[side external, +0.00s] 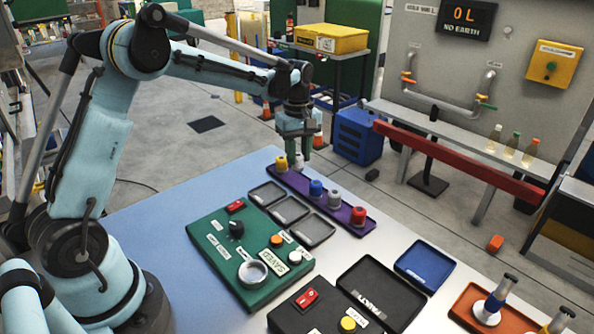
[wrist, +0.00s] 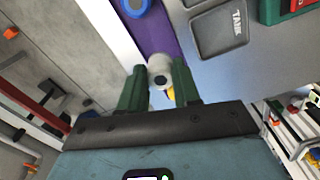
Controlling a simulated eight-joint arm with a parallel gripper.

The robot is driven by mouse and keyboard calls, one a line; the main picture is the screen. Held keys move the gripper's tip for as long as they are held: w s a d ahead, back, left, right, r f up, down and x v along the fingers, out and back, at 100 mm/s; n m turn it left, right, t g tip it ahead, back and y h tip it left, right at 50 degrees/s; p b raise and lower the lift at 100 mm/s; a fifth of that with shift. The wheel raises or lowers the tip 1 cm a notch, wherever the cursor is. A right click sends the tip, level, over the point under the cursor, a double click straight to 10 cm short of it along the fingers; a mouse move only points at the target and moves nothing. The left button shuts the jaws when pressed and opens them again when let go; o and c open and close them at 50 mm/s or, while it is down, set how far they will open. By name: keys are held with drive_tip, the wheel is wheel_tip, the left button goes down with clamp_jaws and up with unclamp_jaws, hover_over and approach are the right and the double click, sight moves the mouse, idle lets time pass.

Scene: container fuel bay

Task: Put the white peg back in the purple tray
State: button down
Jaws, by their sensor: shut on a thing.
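The white peg (side external: 299,162) is between the fingers of my gripper (side external: 301,147), at the far end of the purple tray (side external: 345,205). The wrist view shows the white peg (wrist: 160,68) end-on between my green gripper fingers (wrist: 159,82), with the purple tray (wrist: 161,38) around and beyond it. My gripper is shut on the peg. I cannot tell whether the peg's base touches the tray. A yellow peg (side external: 281,163) stands close beside it on the left.
The tray also holds a blue peg (side external: 316,188), a grey peg (side external: 335,199) and a red peg (side external: 358,215). Grey shallow trays (side external: 290,210) and a green control panel (side external: 225,265) lie to the left. A blue tray (side external: 425,265) lies nearer the front.

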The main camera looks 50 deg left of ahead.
sight(298, 156)
drive_tip(key=shift+f, duration=1.85)
drive_tip(key=shift+f, duration=0.15)
drive_tip(key=c, duration=0.8)
unclamp_jaws()
